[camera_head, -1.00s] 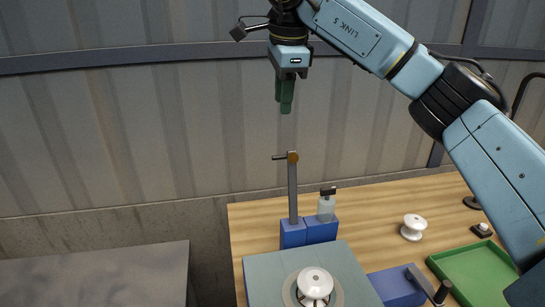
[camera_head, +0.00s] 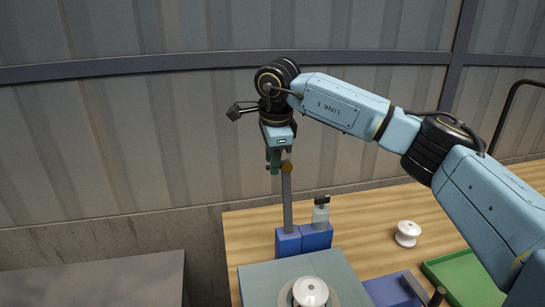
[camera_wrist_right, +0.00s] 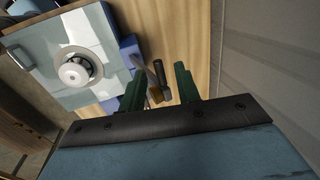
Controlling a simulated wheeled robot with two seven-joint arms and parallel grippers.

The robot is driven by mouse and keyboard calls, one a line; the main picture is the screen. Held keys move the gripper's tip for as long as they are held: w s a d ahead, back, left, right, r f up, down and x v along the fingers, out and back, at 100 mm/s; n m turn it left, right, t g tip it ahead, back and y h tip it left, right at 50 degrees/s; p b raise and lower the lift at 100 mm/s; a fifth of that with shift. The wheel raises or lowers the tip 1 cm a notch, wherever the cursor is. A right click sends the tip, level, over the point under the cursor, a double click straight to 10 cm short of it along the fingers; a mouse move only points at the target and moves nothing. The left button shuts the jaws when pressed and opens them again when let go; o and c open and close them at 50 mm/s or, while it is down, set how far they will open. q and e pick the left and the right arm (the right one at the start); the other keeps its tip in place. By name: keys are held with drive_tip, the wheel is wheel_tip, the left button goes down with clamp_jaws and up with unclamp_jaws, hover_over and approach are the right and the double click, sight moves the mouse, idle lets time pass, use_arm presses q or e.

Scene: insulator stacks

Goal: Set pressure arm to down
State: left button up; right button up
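The post rises from a blue block (camera_head: 288,243). My right gripper (camera_head: 274,168) points down at the pivot's left, with its green fingers covering the bar in the head view. A white insulator (camera_head: 311,292) sits on the grey-green plate (camera_head: 262,280). My left gripper is out of view.
Farther right are a loose white insulator (camera_head: 407,233), a green tray (camera_head: 455,285) and a blue block with a dark handle (camera_head: 390,290). The corrugated wall (camera_head: 130,150) is behind.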

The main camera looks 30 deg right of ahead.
drive_tip(key=shift+c, duration=0.3)
clamp_jaws()
drive_tip(key=shift+a, duration=0.15)
